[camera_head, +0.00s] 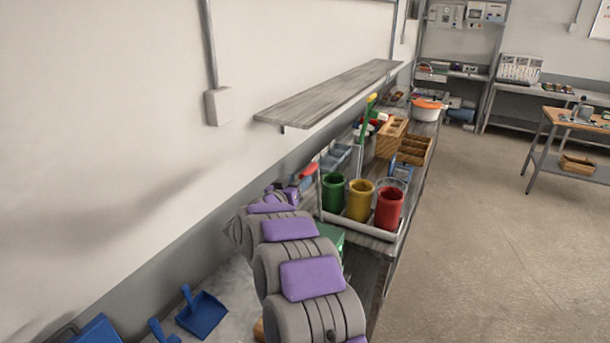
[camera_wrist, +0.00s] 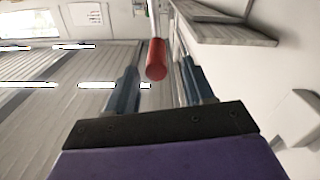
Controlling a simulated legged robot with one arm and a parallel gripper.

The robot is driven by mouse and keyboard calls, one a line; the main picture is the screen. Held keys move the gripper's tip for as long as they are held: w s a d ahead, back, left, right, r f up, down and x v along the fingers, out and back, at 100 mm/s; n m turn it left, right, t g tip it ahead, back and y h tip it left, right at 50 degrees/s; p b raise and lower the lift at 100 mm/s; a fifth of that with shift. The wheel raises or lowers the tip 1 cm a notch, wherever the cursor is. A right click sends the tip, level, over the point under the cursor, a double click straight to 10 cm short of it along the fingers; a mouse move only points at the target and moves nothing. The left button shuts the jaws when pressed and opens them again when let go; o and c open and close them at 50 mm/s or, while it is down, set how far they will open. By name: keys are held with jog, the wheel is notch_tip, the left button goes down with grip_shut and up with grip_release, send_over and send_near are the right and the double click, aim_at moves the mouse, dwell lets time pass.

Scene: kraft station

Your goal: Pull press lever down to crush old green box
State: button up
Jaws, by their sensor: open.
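The press lever has a red handle (camera_wrist: 156,60) on a pale shaft. In the wrist view the handle lies between my gripper's (camera_wrist: 160,72) two dark fingers, with a gap visible on each side. My gripper is open and holds nothing. In the head view the red handle (camera_head: 309,171) shows just past the end of my arm, above the bench. A green box (camera_head: 331,237) shows partly beside my arm. My arm hides most of it and much of the press.
Green (camera_head: 333,193), yellow (camera_head: 360,200) and red (camera_head: 389,208) cylindrical containers stand in a tray right of my arm. A wall shelf (camera_head: 330,92) hangs above the bench. A blue dustpan (camera_head: 201,314) lies at lower left.

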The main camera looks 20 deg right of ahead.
aim_at(307, 173)
jog(key=x, duration=0.6)
jog(key=shift+s+d+f, duration=0.1)
jog(key=shift+s+d, duration=0.05)
jog(key=shift+d, duration=0.2)
jog(key=shift+a, duration=0.35)
jog(key=shift+c, duration=0.4)
jog(key=shift+d, duration=0.15)
grip_shut()
